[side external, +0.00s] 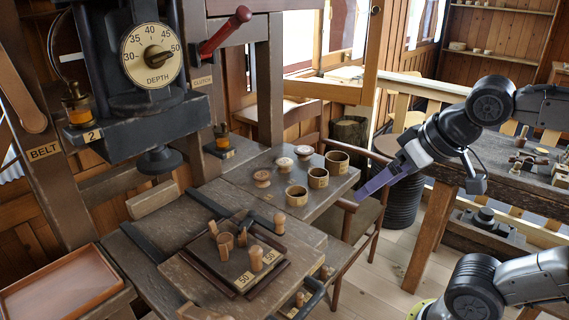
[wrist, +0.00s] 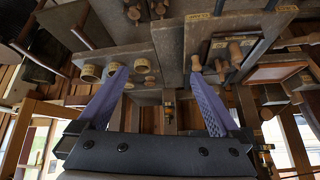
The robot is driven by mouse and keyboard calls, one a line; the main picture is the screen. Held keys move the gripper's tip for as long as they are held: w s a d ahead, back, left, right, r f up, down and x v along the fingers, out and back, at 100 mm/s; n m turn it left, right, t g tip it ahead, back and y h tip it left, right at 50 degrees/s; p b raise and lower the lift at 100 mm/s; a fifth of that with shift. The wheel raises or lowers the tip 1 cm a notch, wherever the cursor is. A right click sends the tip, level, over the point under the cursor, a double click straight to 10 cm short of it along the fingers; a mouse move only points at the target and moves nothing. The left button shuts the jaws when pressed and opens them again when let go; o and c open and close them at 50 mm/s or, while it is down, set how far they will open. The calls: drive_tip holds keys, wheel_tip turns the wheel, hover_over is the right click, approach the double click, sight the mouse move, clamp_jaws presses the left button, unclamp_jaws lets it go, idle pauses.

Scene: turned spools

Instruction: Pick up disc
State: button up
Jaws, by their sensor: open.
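Which one the task names as the disc, I cannot tell. My gripper (side external: 359,196) has purple fingers and hangs in the air to the right of the table, apart from the discs. In the wrist view its fingers (wrist: 157,74) are spread wide with nothing held between them.
Several wooden cups (side external: 318,178) stand between the discs and my gripper. A dark board (side external: 215,272) with upright pegs and "50" labels lies in front. The depth press (side external: 150,110) rises at the left. A chair (side external: 365,215) is below my gripper.

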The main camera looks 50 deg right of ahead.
drive_tip(key=w+d+r+m+h, duration=0.1)
drive_tip(key=w+d+r+m, duration=0.15)
drive_tip(key=w, duration=0.35)
drive_tip(key=w+d+r+m+h, duration=0.1)
drive_tip(key=w+r, duration=0.3)
drive_tip(key=w, duration=0.1)
drive_tip(key=m+g+h, duration=0.2)
drive_tip(key=m, duration=0.1)
hover_over(284, 161)
drive_tip(key=s+a, duration=0.3)
drive_tip(key=s, duration=0.1)
wheel_tip(284, 161, down, 18)
drive_tip(key=f, duration=0.1)
drive_tip(key=shift+w+x, duration=0.2)
drive_tip(key=shift+x, duration=2.45)
drive_tip(key=shift+a, duration=0.15)
drive_tip(key=shift+c, duration=0.2)
drive_tip(key=shift+r, duration=0.1)
drive_tip(key=c, duration=1.2)
